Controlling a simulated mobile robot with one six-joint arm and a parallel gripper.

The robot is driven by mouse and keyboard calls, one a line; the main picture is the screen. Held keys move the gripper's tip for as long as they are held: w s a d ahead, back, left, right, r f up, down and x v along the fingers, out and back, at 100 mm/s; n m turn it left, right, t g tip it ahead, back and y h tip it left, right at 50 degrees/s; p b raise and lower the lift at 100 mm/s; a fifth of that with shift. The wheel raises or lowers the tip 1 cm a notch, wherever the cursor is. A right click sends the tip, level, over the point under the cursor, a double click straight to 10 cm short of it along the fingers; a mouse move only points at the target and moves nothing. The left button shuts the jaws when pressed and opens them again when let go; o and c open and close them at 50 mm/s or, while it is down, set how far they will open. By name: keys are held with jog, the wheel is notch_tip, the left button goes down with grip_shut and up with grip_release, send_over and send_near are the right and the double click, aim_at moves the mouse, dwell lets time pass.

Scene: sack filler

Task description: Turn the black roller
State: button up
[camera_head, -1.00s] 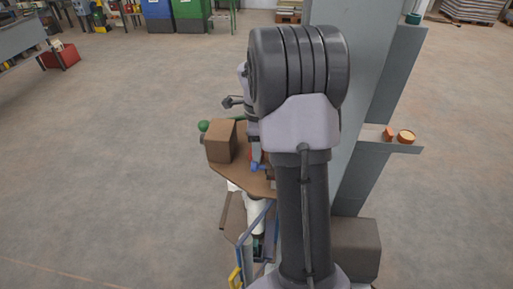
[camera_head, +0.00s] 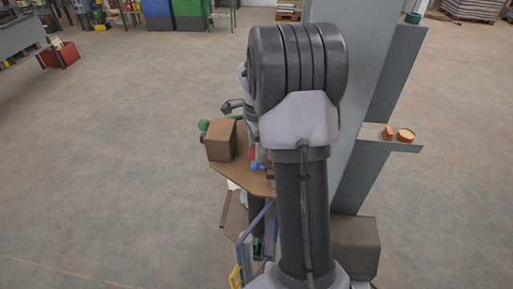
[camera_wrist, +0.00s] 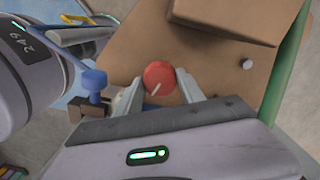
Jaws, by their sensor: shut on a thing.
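In the wrist view my gripper (camera_wrist: 158,84) has its two pale fingers on either side of a round red knob (camera_wrist: 160,72), shut on it. The knob has a white line on its face, pointing down and left. It stands over a brown panel (camera_wrist: 215,50). In the head view my arm hides the gripper, and only a small red patch (camera_head: 252,153) shows beside it. I cannot make out a black roller for certain in either view.
A blue knob (camera_wrist: 93,80) on a dark block is close to the left finger. A small grey peg (camera_wrist: 246,64) stands on the panel, and a green bar (camera_wrist: 287,65) runs along its right. In the head view a brown box (camera_head: 222,141) and a grey column (camera_head: 360,100) are nearby.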

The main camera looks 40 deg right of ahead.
jog(key=o, duration=1.4)
jog(key=shift+c, duration=0.2)
jog(key=shift+r, duration=0.1)
notch_tip(320, 180, up, 17)
jog(key=p, duration=0.3)
jog(key=shift+r, duration=0.15)
